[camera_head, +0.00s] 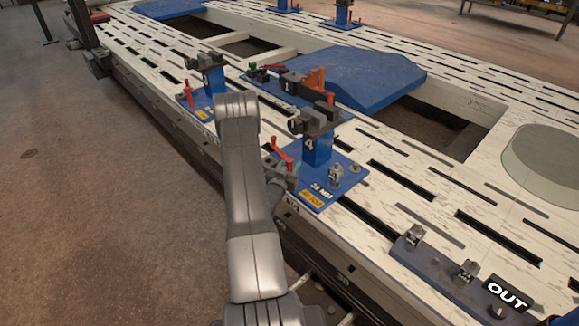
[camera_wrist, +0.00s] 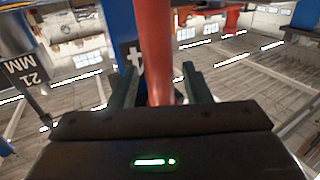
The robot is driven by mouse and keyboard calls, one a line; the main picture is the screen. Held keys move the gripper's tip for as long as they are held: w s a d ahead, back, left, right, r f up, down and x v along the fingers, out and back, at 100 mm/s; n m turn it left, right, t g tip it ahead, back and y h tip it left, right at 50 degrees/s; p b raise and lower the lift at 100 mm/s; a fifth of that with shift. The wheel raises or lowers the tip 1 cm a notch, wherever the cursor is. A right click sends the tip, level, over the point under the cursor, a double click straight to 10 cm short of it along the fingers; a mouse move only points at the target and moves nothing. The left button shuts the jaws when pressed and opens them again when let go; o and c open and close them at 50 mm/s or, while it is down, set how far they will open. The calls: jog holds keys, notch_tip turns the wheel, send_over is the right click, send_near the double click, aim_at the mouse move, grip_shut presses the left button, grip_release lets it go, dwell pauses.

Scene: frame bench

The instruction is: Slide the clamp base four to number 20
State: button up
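Clamp base four (camera_head: 326,186) is a blue plate with a blue post marked 4 and a dark clamp head on top, standing upright on the slotted white bench. Its red lever (camera_head: 281,153) rises at the plate's left side. My gripper (camera_head: 284,172) is beside the plate at this lever. In the wrist view, the red lever (camera_wrist: 154,45) stands between the two dark green fingers of my gripper (camera_wrist: 160,82). The fingers are apart, with a gap visible at least on the right side. The blue post with a partly hidden 4 is behind the lever. I cannot make out number 20.
Another blue clamp base (camera_head: 202,105) stands farther left along the bench edge. A blue clamp base with orange parts (camera_head: 318,80) is behind base four. A dark bar with small metal blocks and an OUT sign (camera_head: 508,293) lies at the right. Slots run between it and base four.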

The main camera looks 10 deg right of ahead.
grip_shut()
jog(key=shift+s+d+f, duration=0.15)
jog(key=shift+s+d, duration=0.05)
jog(key=shift+s, duration=0.1)
jog(key=b, duration=0.3)
send_over(307, 194)
jog(key=shift+s+d, duration=0.25)
jog(key=shift+s, duration=0.15)
jog(key=shift+o, duration=0.2)
grip_release()
jog(key=shift+w, duration=0.1)
